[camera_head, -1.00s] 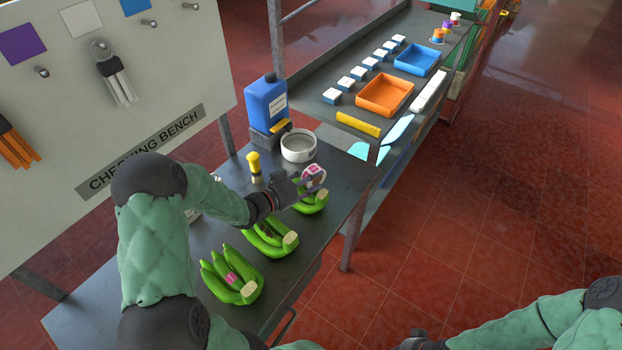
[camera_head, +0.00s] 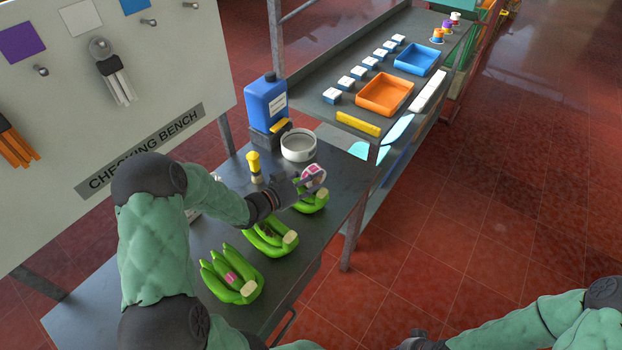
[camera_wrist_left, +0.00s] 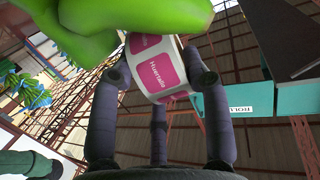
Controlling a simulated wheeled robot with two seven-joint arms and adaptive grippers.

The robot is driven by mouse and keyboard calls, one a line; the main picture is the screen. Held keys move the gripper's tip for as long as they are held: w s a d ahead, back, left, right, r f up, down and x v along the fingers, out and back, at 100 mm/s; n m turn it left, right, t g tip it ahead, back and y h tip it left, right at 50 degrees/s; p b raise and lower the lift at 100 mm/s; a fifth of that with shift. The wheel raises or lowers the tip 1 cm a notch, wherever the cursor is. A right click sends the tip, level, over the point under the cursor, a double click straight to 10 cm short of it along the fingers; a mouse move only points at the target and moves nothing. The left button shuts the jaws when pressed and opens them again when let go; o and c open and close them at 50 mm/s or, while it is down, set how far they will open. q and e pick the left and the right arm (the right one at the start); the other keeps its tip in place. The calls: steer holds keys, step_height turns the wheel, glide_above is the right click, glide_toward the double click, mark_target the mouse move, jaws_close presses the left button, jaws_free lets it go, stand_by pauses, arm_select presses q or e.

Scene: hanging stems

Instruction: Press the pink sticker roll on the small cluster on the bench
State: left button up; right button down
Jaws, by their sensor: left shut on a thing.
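My left gripper (camera_head: 294,187) is shut on the pink sticker roll (camera_head: 313,176), a white roll with pink labels. In the left wrist view the roll (camera_wrist_left: 155,68) sits between my dark fingers (camera_wrist_left: 160,105). The roll is at the farthest green banana cluster (camera_head: 313,202) on the bench. In the wrist view this cluster (camera_wrist_left: 130,18) lies right against or just in front of the roll's edge; I cannot tell if they touch. The nearest cluster (camera_head: 232,278) carries a pink sticker (camera_head: 231,278). My right gripper (camera_head: 420,341) is partly cut off at the bottom edge.
The middle cluster (camera_head: 270,237) has a dark patch. A yellow-handled brush (camera_head: 254,165), a white bowl (camera_head: 298,147) and a blue jug (camera_head: 267,102) stand behind my left gripper. A shelf with an orange tray (camera_head: 384,96) and a blue tray (camera_head: 418,60) is beyond the bench.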

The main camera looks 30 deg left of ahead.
arm_select(q)
steer(key=shift+f, duration=0.1)
stand_by(0.3)
step_height(320, 180, up, 9)
steer(key=p, duration=0.7)
stand_by(0.7)
